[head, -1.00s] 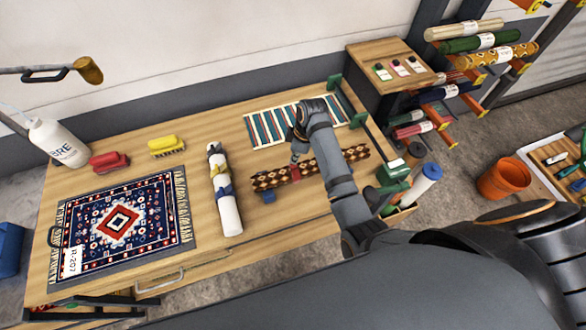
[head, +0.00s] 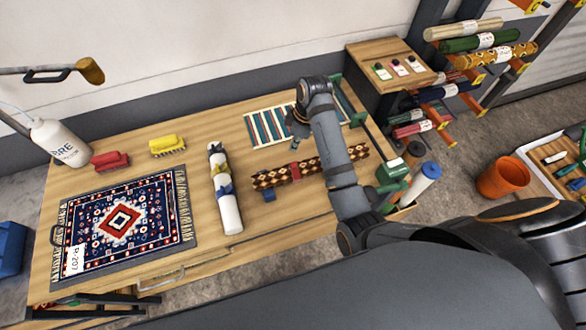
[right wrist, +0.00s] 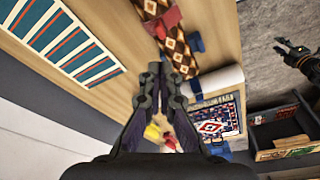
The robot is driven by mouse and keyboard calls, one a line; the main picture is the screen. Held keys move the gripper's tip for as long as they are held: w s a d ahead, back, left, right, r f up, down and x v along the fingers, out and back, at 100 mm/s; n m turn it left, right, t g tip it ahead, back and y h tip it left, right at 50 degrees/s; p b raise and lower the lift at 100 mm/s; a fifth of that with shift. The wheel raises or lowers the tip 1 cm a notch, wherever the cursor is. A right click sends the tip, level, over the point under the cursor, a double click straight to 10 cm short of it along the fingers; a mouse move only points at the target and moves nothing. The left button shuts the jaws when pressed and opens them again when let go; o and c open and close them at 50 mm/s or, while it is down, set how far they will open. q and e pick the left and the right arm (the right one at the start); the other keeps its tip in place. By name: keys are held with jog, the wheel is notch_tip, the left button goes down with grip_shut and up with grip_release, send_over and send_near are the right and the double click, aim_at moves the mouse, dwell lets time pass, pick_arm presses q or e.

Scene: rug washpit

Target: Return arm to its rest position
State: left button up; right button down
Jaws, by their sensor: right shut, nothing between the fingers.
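My right arm reaches over the table from the lower right in the head view. Its gripper (head: 298,140) hangs above the table, between the striped rug (head: 270,126) and the rolled patterned rug (head: 325,166). In the right wrist view its fingers (right wrist: 166,72) are together with nothing between them. The rolled rug has a red band (head: 294,171) around it and lies apart from the gripper. It also shows in the right wrist view (right wrist: 178,48). A dark gripper, seemingly my left one (right wrist: 290,52), shows small at the right of the wrist view; its jaw state is unclear.
A white roll (head: 228,195) with straps and a flat navy rug (head: 150,228) lie left of the rolled rug. Red (head: 110,161) and yellow (head: 167,146) brushes and a white bottle (head: 60,143) stand farther left. A rack of rolls (head: 470,44) stands at the right.

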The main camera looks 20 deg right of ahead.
jog(key=s+d+m+t+h, duration=0.1)
jog(key=s+d+m+h, duration=0.1)
jog(key=s+d+m, duration=0.6)
jog(key=s+d+m+t+h, duration=0.1)
jog(key=s+m+t, duration=0.15)
jog(key=s, duration=0.95)
notch_tip(320, 180, down, 31)
jog(key=d+m+g+b, duration=0.1)
jog(key=d+g+b, duration=0.15)
jog(key=b, duration=0.45)
jog(key=s+f+b, duration=0.3)
jog(key=s+f, duration=0.7)
jog(key=f, duration=0.2)
jog(key=s+d+f+b, duration=0.1)
jog(key=s+f+b, duration=0.2)
jog(key=s+f, duration=0.7)
notch_tip(320, 180, down, 4)
jog(key=shift+s+d+r+g, duration=0.15)
jog(key=shift+d+r+g, duration=0.1)
jog(key=shift+g, duration=0.15)
jog(key=shift+m, duration=0.25)
